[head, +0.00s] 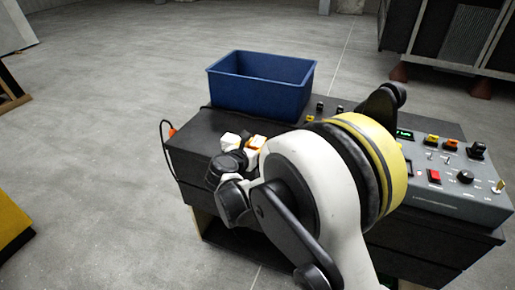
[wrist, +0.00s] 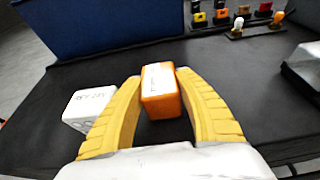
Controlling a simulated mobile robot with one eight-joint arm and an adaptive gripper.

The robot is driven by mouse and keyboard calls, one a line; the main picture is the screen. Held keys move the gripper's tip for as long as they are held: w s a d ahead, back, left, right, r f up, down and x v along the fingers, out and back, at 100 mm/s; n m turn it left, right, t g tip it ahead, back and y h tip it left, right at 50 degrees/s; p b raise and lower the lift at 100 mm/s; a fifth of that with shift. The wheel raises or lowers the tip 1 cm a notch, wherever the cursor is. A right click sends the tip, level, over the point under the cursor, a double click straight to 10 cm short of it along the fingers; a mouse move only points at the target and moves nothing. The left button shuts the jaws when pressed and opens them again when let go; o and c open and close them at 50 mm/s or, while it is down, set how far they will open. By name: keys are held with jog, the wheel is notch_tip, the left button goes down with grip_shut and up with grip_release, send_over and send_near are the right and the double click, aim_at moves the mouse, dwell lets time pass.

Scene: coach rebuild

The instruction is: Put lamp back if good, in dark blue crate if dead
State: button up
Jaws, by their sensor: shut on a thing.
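My gripper (wrist: 160,105) has its two yellow fingers shut on an orange block (wrist: 157,109) with a pale, marked top face. The block is upright between the fingertips, low over the black table top; I cannot tell whether it touches it. The dark blue crate (head: 262,95) stands at the back of the table; its wall fills the upper left of the wrist view (wrist: 100,22). I cannot see into its bottom. Small lamp-like pieces, one white (wrist: 238,27) and one orange (wrist: 278,18), stand on a strip at the upper right of the wrist view. I see no clear glow.
A white block with dark lettering (wrist: 88,107) lies just left of my fingers. A grey control panel (head: 450,190) with a red switch, knobs and a green display stands at the right. Several coloured terminals (wrist: 221,16) sit behind.

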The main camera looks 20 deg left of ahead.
jog(key=shift+r, duration=0.1)
jog(key=o, duration=1.3)
jog(key=shift+s+r, duration=0.15)
jog(key=shift+s, duration=0.15)
jog(key=p+v, duration=0.4)
jog(key=v, duration=0.7)
jog(key=shift+s, duration=0.25)
jog(key=shift+r, duration=0.1)
